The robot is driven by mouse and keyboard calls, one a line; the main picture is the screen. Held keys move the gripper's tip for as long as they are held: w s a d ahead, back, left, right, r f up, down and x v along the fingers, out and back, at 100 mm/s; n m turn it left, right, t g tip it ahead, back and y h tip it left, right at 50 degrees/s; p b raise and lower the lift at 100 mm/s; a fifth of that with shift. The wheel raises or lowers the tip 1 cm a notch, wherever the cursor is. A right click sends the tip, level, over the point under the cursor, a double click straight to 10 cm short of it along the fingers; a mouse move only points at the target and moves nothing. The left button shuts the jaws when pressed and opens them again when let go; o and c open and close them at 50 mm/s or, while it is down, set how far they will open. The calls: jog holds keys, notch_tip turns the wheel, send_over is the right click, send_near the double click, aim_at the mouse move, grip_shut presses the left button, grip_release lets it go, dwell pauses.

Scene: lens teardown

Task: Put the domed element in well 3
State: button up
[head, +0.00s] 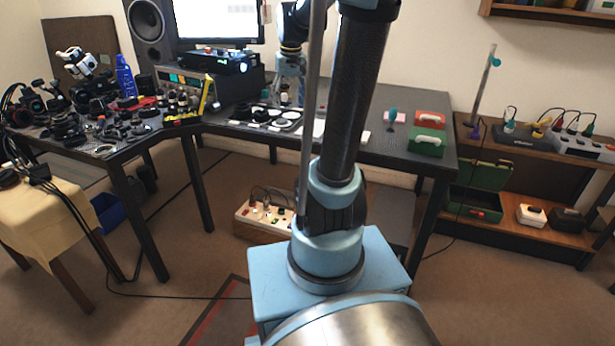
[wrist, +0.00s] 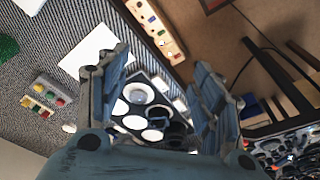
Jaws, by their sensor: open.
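A dark tray with several round white wells (wrist: 157,135) lies beyond and between my fingers in the wrist view. In the head view the tray (head: 262,117) is on the bench, left of my arm. One well position holds a pale, ring-like round piece (wrist: 139,92); I cannot tell whether it is the domed element. Well numbers are not readable. My gripper (wrist: 160,78) is open, its two blue fingers wide apart with nothing between them, above the tray. In the head view its blue end is partly hidden behind my arm.
A white sheet (wrist: 88,52) lies beside the tray. A cluttered side table with black lens parts (head: 75,130) stands left. Red and green boxes (head: 428,132) sit on the bench's right.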

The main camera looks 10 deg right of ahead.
jog(key=s+f, duration=0.7)
jog(key=s, duration=0.5)
jog(key=s+f+m, duration=0.1)
jog(key=s+f, duration=0.7)
jog(key=s, duration=0.5)
